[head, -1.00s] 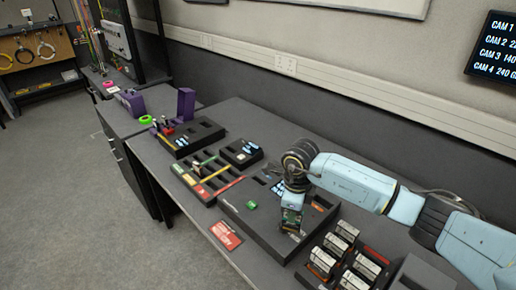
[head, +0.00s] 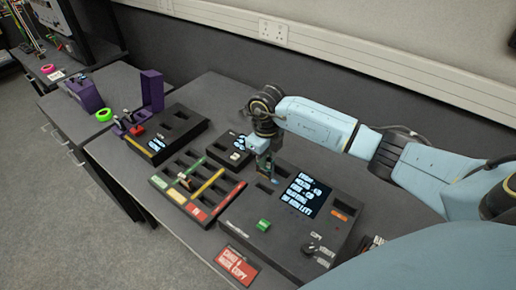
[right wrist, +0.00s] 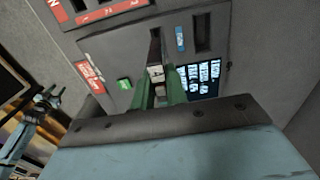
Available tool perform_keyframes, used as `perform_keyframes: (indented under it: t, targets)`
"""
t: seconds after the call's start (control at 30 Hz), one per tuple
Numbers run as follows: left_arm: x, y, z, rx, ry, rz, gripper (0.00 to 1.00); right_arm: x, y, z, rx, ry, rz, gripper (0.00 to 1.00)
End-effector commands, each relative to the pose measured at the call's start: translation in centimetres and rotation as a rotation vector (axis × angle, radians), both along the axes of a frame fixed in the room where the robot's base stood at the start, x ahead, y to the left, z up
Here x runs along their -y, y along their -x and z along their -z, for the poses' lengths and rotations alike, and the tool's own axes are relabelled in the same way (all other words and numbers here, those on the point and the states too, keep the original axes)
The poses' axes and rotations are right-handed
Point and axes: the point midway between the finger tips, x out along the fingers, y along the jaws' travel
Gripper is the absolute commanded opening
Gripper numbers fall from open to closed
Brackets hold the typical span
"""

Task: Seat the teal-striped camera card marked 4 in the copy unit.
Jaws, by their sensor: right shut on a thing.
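The copy unit (head: 285,240) is a dark box with a lit screen (head: 302,194), a green button (head: 263,225) and slots at its far side. My right gripper (head: 265,172) points down over the slots. In the right wrist view its green fingers (right wrist: 160,92) are shut on a card (right wrist: 156,73) with a pale label; its mark looks like a 4. The card lines up with one slot; I cannot tell whether its end is inside. A second slot (right wrist: 202,32) beside it looks empty. What seems my left gripper (right wrist: 46,97) shows small at the left of this view.
A rack with coloured strips (head: 197,187) lies left of the copy unit, with a small screened box (head: 231,149) behind. A black box (head: 167,133) and purple stands (head: 150,90) are further left. A red sign (head: 238,264) lies at the front edge.

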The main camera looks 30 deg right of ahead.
Motion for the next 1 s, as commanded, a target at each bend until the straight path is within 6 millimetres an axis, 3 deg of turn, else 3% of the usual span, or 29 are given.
perform_keyframes:
  t: [0.1, 0.27, 0.6, 1.0]
  targets:
    - [-0.1, 2.1, 0.7, -0.030, -0.002, 0.000, 0.41, 0.0, 0.0, 0.8, 0.000, -0.001, 0.000, 0.00]
    - [-0.2, 3.3, 1.9, -0.049, -0.004, 0.000, 0.41, 0.0, 0.0, 2.3, -0.001, -0.002, 0.001, 0.00]
    - [0.0, 0.9, 4.4, -0.013, -0.001, 0.000, 0.41, 0.0, 0.0, 5.7, 0.001, 0.000, 0.000, 0.00]
    - [0.0, 1.3, 4.6, -0.017, -0.001, 0.000, 0.41, 0.0, 0.0, 6.0, 0.001, 0.000, 0.000, 0.00]
